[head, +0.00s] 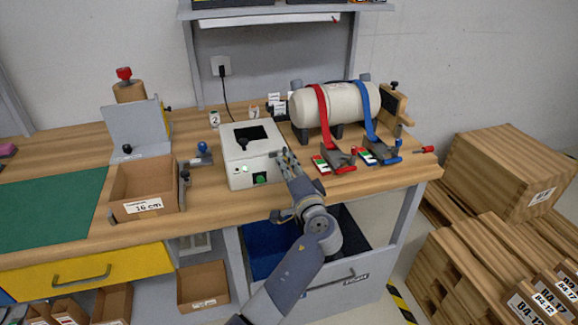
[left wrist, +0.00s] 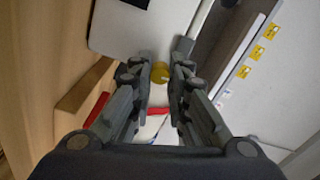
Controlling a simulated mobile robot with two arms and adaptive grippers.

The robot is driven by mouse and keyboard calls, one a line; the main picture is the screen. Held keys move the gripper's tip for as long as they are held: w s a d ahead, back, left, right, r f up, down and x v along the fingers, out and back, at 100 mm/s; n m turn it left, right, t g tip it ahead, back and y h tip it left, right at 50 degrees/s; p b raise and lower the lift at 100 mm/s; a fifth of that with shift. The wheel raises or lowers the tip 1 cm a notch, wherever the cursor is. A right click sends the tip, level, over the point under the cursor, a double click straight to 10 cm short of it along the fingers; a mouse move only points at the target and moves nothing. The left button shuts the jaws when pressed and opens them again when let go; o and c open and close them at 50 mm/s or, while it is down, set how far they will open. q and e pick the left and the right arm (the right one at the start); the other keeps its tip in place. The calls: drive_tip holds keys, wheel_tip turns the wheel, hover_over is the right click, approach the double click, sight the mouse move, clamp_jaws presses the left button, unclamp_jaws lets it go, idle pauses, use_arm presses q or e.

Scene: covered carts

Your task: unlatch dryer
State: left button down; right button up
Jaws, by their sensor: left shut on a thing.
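My left gripper (head: 281,155) is at the unit's right side. In the left wrist view its fingers (left wrist: 160,70) close around a small round yellow part (left wrist: 160,73) beside the casing. The latch itself is not clearly visible in the head view. My right gripper is in neither view.
Right of my gripper, a cream tank (head: 346,104) with red and blue straps and buckles sits on the bench (head: 335,188). An open cardboard box (head: 132,181) stands to the left. A short fitting with a blue knob (head: 202,148) lies left of the unit. Wooden crates (head: 505,175) fill the floor at right.

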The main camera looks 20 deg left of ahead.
use_arm(q)
drive_tip(key=c, duration=1.5)
unclamp_jaws()
drive_tip(key=shift+w+r, duration=0.1)
drive_tip(key=shift+r, duration=0.15)
drive_tip(key=shift+f, duration=0.15)
drive_tip(key=shift+d, duration=0.1)
drive_tip(key=v, duration=0.7)
drive_tip(key=shift+d, duration=0.1)
